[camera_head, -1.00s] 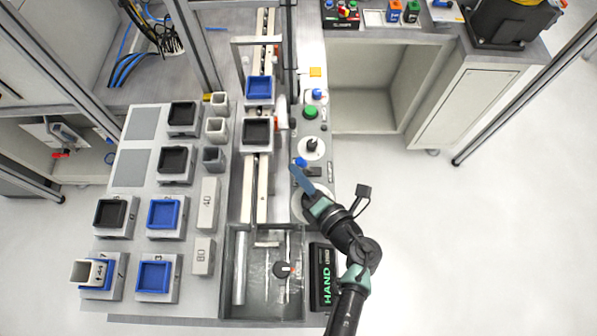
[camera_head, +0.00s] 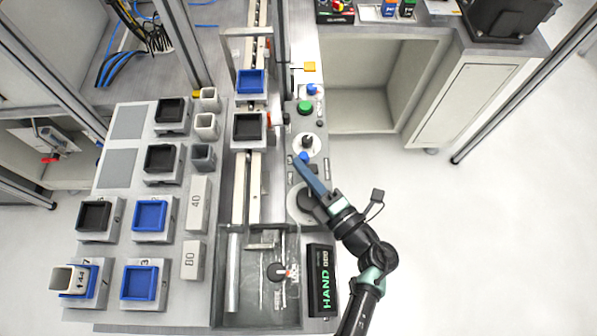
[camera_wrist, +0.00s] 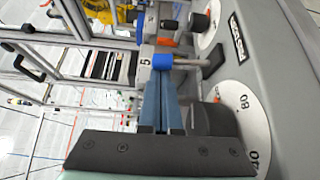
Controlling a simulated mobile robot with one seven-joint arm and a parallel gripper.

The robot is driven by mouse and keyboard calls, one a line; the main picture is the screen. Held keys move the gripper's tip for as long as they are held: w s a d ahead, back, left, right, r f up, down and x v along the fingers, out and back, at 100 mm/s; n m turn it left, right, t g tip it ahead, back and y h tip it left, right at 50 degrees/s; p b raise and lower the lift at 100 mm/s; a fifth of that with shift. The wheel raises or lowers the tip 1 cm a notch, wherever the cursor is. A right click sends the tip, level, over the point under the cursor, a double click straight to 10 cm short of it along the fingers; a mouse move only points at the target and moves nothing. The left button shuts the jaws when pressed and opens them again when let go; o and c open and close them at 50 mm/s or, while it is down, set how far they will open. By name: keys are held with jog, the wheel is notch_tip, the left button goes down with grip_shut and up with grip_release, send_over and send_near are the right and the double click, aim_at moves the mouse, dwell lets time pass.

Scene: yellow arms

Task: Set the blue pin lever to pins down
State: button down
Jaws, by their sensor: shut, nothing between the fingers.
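The blue pin lever appears to be the small blue knob (camera_head: 304,156) on the grey control panel. In the wrist view its blue end (camera_wrist: 162,62) sits on a grey shaft running right to the panel. My gripper (camera_head: 297,160) has long blue fingers, pressed together and empty. In the wrist view the fingertips (camera_wrist: 160,82) are just below the blue end and overlap it in the picture. I cannot tell whether they touch it. In the head view my fingers partly cover the lever and its lower surroundings.
A black knob on a white dial (camera_head: 307,146) and a green button (camera_head: 305,107) lie farther up the panel. Another blue knob (camera_head: 312,89) is beyond them. A large dark dial knob (camera_wrist: 212,120) is close right of my fingers. The conveyor (camera_head: 256,190) runs left of the panel.

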jog(key=d+m+t+b, duration=0.1)
jog(key=d+m+b, duration=0.1)
jog(key=m+b, duration=0.1)
jog(key=shift+f+t+y+b, duration=0.25)
jog(key=shift+t+y+b, duration=0.05)
jog(key=shift+t+y, duration=0.1)
jog(key=shift+d+r+b, duration=0.2)
jog(key=shift+d+b, duration=0.2)
jog(key=shift+b, duration=0.25)
jog(key=shift+s+f, duration=0.1)
